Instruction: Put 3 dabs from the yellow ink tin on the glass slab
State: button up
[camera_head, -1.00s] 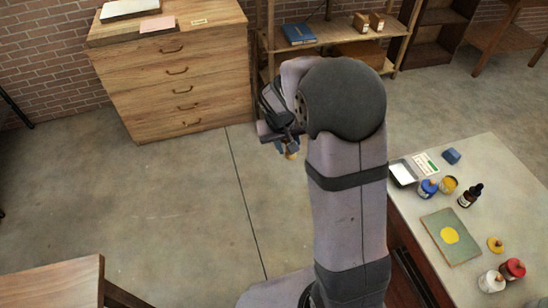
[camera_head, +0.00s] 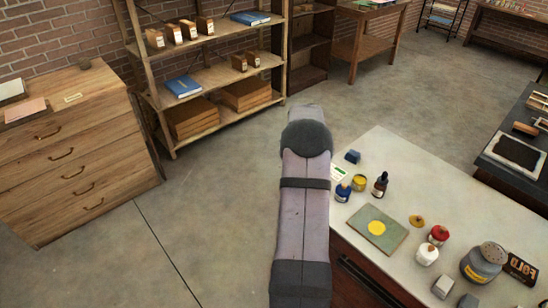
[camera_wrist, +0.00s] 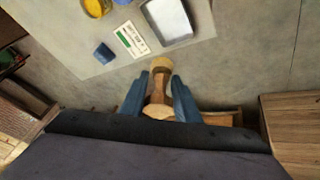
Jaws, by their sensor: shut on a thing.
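My gripper (camera_wrist: 160,95) is shut on a wooden-handled tool (camera_wrist: 160,84) with a pale, rounded end, in the wrist view. In the head view my arm hides the gripper and tool. The open yellow ink tin (camera_head: 359,183) stands on the pale table; it also shows at the top of the wrist view (camera_wrist: 96,7), apart from the tool. A grey-green slab (camera_head: 393,238), seemingly the glass slab, lies nearer the front with one round yellow patch (camera_head: 376,228) on it. It is out of the wrist view.
A blue pot (camera_head: 343,192) and a dark bottle (camera_head: 380,185) flank the yellow tin. A yellow lid (camera_head: 417,221) lies right of the slab. A white-filled tray (camera_wrist: 168,22), a card (camera_wrist: 131,38) and a blue block (camera_wrist: 104,53) lie near the table edge. Open floor is left.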

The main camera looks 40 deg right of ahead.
jog(key=s+d+f+m+h+b, duration=0.1)
jog(key=s+d+f+m, duration=0.1)
jog(key=s+d, duration=1.1)
jog(key=shift+s+d+f+g, duration=0.3)
jog(key=shift+d+f, duration=0.15)
jog(key=shift+d, duration=0.6)
jog(key=shift+f, duration=0.15)
jog(key=shift+f+b, duration=1.5)
jog(key=shift+f, duration=1.35)
jog(key=shift+f+b, duration=0.3)
jog(key=shift+f, duration=0.05)
